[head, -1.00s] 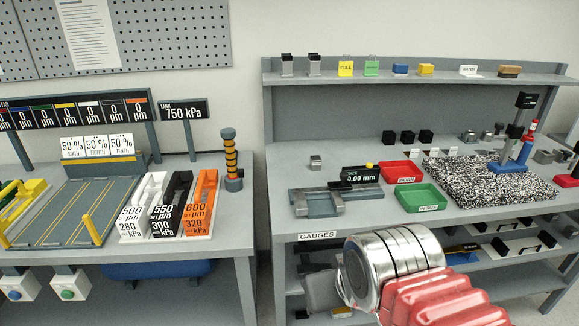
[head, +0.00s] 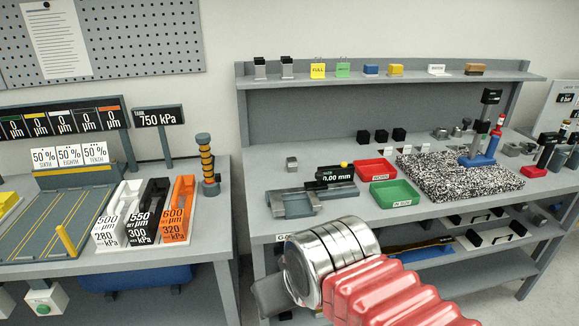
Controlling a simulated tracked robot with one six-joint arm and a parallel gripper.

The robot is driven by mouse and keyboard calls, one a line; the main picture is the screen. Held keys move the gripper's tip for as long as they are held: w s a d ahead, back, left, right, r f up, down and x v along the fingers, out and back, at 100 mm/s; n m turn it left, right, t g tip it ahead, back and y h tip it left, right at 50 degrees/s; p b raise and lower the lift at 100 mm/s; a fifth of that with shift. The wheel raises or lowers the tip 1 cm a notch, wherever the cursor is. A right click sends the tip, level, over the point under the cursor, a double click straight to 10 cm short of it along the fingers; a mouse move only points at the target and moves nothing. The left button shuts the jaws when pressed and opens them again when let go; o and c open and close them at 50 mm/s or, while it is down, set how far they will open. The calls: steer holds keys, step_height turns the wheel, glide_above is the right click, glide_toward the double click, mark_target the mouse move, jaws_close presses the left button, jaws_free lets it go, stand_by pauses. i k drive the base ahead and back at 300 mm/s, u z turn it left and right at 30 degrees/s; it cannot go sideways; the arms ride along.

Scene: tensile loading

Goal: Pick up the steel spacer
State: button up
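A small grey metal block (head: 292,163) stands on the right-hand bench, left of the black 0.00 mm display; it may be the steel spacer, but no label shows. Several other small metal pieces (head: 440,133) stand farther right at the back of that bench. My arm, with a silver wrist and red sleeve, reaches in from the bottom. Only a dark grey part of my gripper (head: 268,296) shows beyond the wrist, in front of and below the bench edge, well apart from the block. Its fingers are hidden.
A grey measuring fixture (head: 292,204), a red tray (head: 375,170) and a green tray (head: 394,193) sit on the right bench (head: 262,160). A speckled slab (head: 455,180) carries a blue-based stand. The left bench holds white, black and orange holders (head: 178,212).

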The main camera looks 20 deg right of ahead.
mark_target(291, 163)
steer(key=z, duration=0.1)
steer(key=i, duration=1)
steer(key=u, duration=0.1)
